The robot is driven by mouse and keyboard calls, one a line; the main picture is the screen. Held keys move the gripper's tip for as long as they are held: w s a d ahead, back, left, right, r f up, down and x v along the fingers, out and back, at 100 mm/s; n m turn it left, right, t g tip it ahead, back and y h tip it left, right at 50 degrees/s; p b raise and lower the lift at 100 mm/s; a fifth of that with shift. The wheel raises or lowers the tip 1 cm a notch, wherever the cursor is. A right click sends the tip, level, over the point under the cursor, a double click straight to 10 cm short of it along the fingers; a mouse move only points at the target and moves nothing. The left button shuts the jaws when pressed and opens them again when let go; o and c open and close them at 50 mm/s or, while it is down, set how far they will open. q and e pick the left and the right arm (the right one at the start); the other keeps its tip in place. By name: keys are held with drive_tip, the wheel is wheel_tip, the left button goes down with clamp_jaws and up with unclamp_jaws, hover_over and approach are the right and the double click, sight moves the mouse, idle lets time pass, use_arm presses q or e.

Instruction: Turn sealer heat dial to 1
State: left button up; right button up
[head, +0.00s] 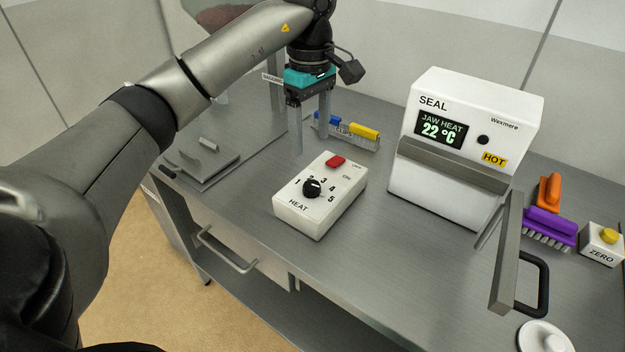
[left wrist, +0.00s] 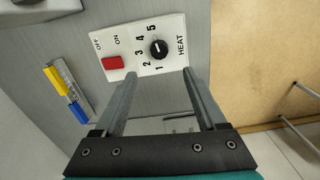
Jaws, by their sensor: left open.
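The sealer's heat control box (head: 290,219) is white and lies on the steel bench in front of the sealer. Its black heat dial (head: 312,188) sits among the numbers 1 to 5. The dial also shows in the left wrist view (left wrist: 158,49). Its small white mark is too small to read exactly. A red switch (head: 335,161) sits near the ON and OFF labels. My left gripper (head: 309,137) is open and empty, pointing down above and behind the box, apart from the dial. In the wrist view its fingertips (left wrist: 160,75) are near the box's edge. My right gripper is not in view.
The white sealer (head: 455,135) reads "JAW HEAT 22 °C" and has a HOT label and a projecting handle (head: 505,260). A rack with blue and yellow pieces (head: 348,133) stands behind the box. Brushes (head: 550,226) and a ZERO button box (head: 601,245) are at right.

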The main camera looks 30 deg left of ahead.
sight(311, 184)
use_arm(q)
wheel_tip(311, 184, down, 11)
drive_tip(key=shift+f+b, duration=0.1)
drive_tip(key=shift+b, duration=0.3)
drive_tip(key=shift+c, duration=0.3)
clamp_jaws()
